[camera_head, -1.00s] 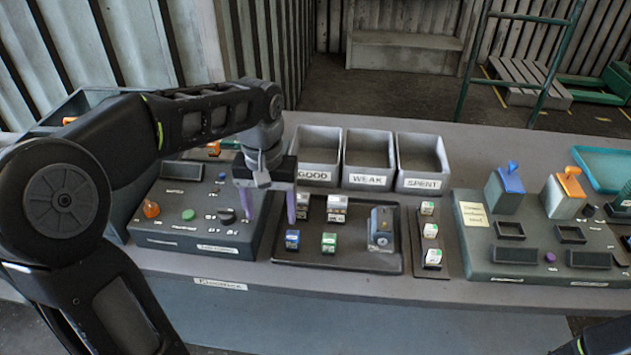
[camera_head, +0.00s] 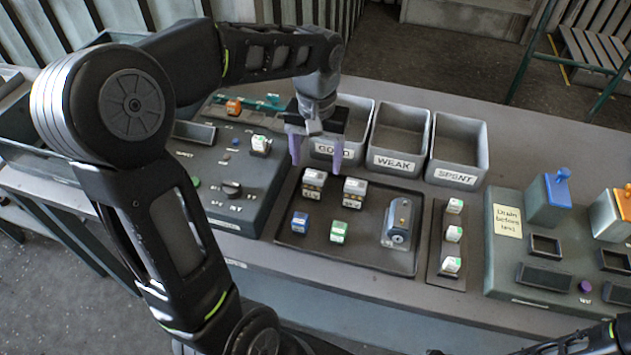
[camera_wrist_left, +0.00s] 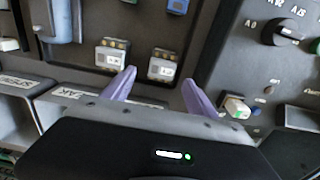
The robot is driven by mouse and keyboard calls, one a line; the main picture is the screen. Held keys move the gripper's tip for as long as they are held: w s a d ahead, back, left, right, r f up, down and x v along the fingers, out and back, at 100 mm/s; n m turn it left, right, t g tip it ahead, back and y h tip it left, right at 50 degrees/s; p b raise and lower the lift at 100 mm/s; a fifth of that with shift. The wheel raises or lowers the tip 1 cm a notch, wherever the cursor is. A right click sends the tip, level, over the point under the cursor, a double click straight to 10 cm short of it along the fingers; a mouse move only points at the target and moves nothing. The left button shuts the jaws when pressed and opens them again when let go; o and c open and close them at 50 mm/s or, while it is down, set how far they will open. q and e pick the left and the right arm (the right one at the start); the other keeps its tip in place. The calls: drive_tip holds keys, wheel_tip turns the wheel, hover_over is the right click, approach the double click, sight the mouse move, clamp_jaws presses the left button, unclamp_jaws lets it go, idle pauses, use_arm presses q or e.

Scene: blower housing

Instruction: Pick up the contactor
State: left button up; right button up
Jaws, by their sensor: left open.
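Two similar grey-white blocks with brass-coloured terminals, the left one (camera_head: 313,183) and the right one (camera_head: 354,191), stand at the back of the dark tray (camera_head: 345,255). They look like contactors, but I cannot tell which is meant. They also show in the left wrist view, one (camera_wrist_left: 162,66) near the gap between my fingers and the other (camera_wrist_left: 112,54) beyond one fingertip. My left gripper (camera_head: 316,170) is open and empty, its purple fingers pointing down just behind the left block, apart from it as far as I can see. My right gripper is not visible.
The tray also holds a blue block (camera_head: 299,222), a green block (camera_head: 338,231) and a grey device (camera_head: 398,222). Bins marked GOOD (camera_head: 352,110), WEAK (camera_head: 400,135) and SPENT (camera_head: 460,145) stand behind. A control panel (camera_head: 225,175) is left; a narrow strip (camera_head: 446,278) with small blocks is right.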

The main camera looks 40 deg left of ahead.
sight(315, 173)
use_arm(q)
drive_tip(key=shift+f, duration=0.35)
drive_tip(key=shift+f, duration=0.1)
wheel_tip(315, 173, down, 5)
drive_tip(key=shift+a+p, duration=0.1)
drive_tip(key=shift+p, duration=0.55)
drive_tip(key=c, duration=1.3)
